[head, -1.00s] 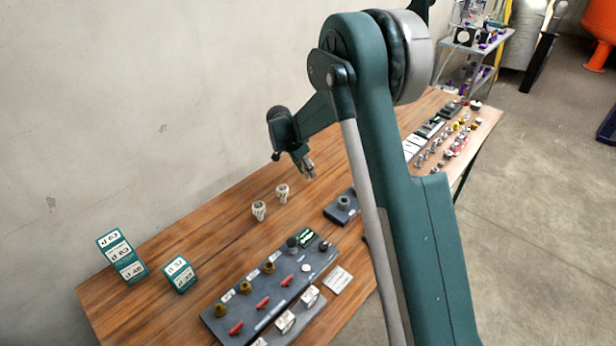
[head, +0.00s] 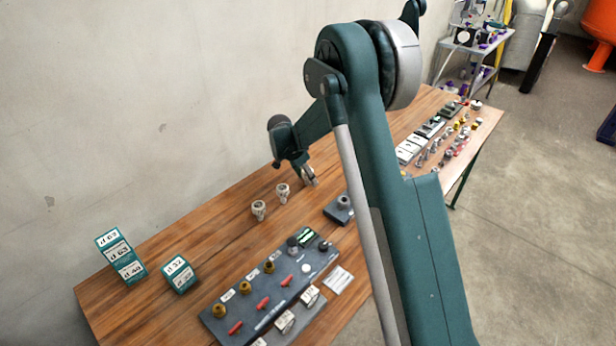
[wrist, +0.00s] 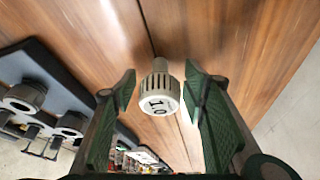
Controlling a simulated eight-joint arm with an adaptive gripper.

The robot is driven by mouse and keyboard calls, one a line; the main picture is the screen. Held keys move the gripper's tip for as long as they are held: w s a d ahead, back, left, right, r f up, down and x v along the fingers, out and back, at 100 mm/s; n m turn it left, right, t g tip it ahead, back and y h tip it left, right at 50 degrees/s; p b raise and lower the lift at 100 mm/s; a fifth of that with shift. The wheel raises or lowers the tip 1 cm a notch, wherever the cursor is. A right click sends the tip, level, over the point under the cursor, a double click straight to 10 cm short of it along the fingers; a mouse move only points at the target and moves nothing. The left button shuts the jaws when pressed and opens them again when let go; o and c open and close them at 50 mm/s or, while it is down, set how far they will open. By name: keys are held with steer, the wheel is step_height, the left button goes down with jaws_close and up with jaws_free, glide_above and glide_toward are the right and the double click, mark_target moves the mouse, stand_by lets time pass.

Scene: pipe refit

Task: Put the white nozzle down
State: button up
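The white nozzle (wrist: 160,95), with a ribbed cap and dark figures on its end, is between the two fingers of my gripper (wrist: 160,92) in the wrist view. A narrow gap shows on each side of it, so the fingers are open around it. Its narrow end points toward the wooden table; whether it touches the wood is hard to tell. In the head view my gripper (head: 309,180) is low over the table, and the nozzle is hard to make out there.
Two similar pale nozzles (head: 283,192) (head: 258,210) stand left of my gripper on the table (head: 225,232). A dark block with a round socket (head: 340,208) is at its right. A long fitting panel (head: 265,292) lies in front. Label blocks (head: 180,275) stand at left.

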steer(key=shift+r, duration=0.15)
steer(key=p+v, duration=0.1)
steer(key=v, duration=1.1)
steer(key=shift+p, duration=0.35)
stand_by(0.6)
